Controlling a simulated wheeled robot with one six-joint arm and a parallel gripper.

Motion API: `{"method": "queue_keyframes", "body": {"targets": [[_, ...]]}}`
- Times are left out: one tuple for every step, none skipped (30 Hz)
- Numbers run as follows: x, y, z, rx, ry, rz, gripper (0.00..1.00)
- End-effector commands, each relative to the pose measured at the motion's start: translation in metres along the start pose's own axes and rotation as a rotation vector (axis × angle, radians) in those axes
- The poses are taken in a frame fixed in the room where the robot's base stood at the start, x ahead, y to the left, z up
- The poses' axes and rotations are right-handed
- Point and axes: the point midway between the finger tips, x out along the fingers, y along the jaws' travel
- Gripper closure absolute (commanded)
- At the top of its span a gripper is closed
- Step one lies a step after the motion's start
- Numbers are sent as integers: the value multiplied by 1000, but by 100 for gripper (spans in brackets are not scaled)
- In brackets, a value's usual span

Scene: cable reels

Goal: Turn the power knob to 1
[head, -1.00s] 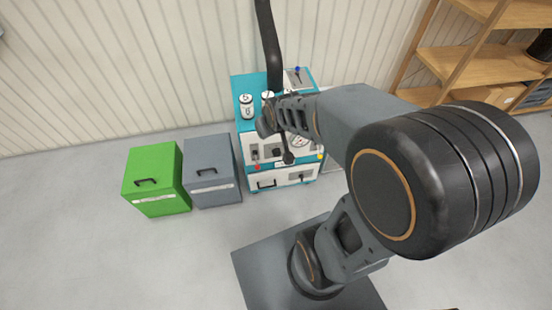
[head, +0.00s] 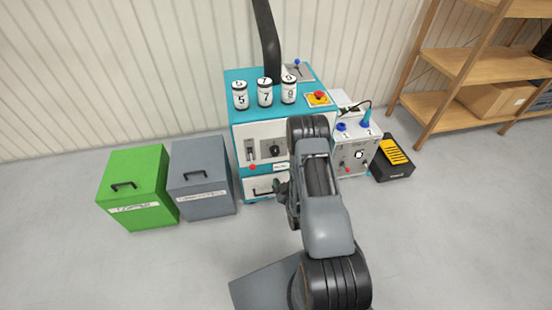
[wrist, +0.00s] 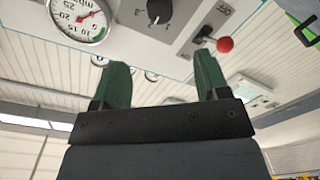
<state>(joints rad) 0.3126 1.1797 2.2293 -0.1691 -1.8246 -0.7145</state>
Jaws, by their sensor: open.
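A black rotary knob (head: 272,149) sits on the white front panel of a teal machine (head: 233,84). In the wrist view the knob (wrist: 158,10) is at the top edge, partly cut off, with marks around it; its setting cannot be read. My gripper (wrist: 160,78) is open and empty, its two green fingers apart below the knob in that picture and not touching it. In the head view my gripper is low in front of the machine, mostly hidden by my own arm.
A round gauge (wrist: 80,18) and a red-ball lever (wrist: 225,44) flank the knob in the wrist view. Numbered canisters (head: 265,92) and a red stop button (head: 319,97) are on the machine. Green (head: 138,190) and grey (head: 203,178) bins stand left, a grey box (head: 352,158) right.

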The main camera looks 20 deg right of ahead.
Motion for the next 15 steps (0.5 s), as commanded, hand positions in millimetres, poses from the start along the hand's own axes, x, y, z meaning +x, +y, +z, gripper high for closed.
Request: {"method": "queue_keyframes", "body": {"targets": [[2, -2, 3, -2, 6, 6, 32], [5, -2, 3, -3, 8, 8, 32], [10, -2, 3, -4, 10, 9, 32], [14, -2, 2, -4, 12, 10, 32], [19, -2, 2, -5, 13, 10, 32], [26, -1, 2, -5, 13, 11, 32], [32, -2, 2, -5, 12, 10, 32], [38, -1, 2, -5, 12, 11, 32], [46, -1, 2, -4, 11, 11, 32], [52, -1, 2, -3, 12, 11, 32], [58, -1, 2, -3, 12, 11, 32], [66, -1, 2, -3, 12, 10, 32], [72, -1, 2, -3, 12, 10, 32], [77, -1, 2, -3, 12, 10, 32], [84, -1, 2, -3, 11, 9, 32]]}}
